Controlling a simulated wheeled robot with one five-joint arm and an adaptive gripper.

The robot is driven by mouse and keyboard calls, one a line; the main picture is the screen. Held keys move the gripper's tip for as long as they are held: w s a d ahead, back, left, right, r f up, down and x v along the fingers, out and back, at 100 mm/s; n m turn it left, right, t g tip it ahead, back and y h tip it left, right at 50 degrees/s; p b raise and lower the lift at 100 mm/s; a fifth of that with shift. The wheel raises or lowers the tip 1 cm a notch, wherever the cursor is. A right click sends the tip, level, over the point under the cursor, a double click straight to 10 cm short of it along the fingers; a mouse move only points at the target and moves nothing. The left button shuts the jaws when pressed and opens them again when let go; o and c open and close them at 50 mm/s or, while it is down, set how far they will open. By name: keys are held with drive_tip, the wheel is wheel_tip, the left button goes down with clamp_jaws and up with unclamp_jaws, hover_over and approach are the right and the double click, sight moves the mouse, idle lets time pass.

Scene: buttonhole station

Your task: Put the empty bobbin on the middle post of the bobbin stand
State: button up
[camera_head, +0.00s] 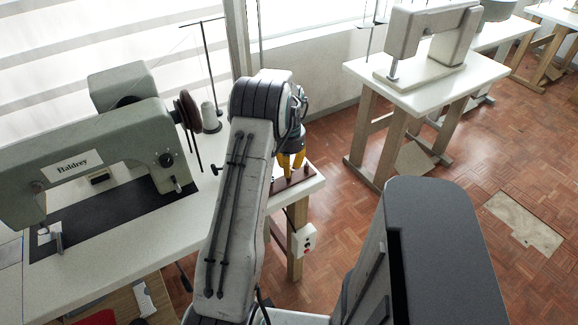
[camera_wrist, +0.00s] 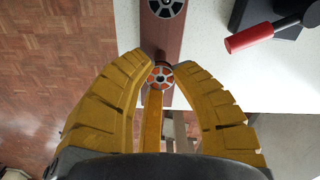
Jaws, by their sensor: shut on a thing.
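My gripper (camera_wrist: 161,62) has yellow fingers and points down at the right end of the near table; it also shows in the head view (camera_head: 291,174). It is shut on a small spoked bobbin (camera_wrist: 160,78), whose round end face shows between the fingertips. The bobbin stand (camera_wrist: 178,38) is a narrow brown strip below the fingertips, also in the head view (camera_head: 284,187). Another spoked disc, apparently a bobbin (camera_wrist: 165,6), sits further along it at the top edge. The middle post cannot be made out, and I cannot tell whether the held bobbin touches the stand.
A red-handled tool (camera_wrist: 250,39) on a dark base lies right of the stand in the wrist view. A grey-green sewing machine (camera_head: 90,165) and a thread cone (camera_head: 210,117) stand left of my arm. A switch box (camera_head: 303,240) hangs at the table's right end.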

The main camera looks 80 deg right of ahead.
drive_tip(key=shift+f, duration=0.4)
drive_tip(key=o, duration=0.8)
drive_tip(key=shift+r, duration=0.15)
wheel_tip(320, 180, up, 12)
drive_tip(key=shift+f, duration=0.1)
idle(0.4)
idle(0.5)
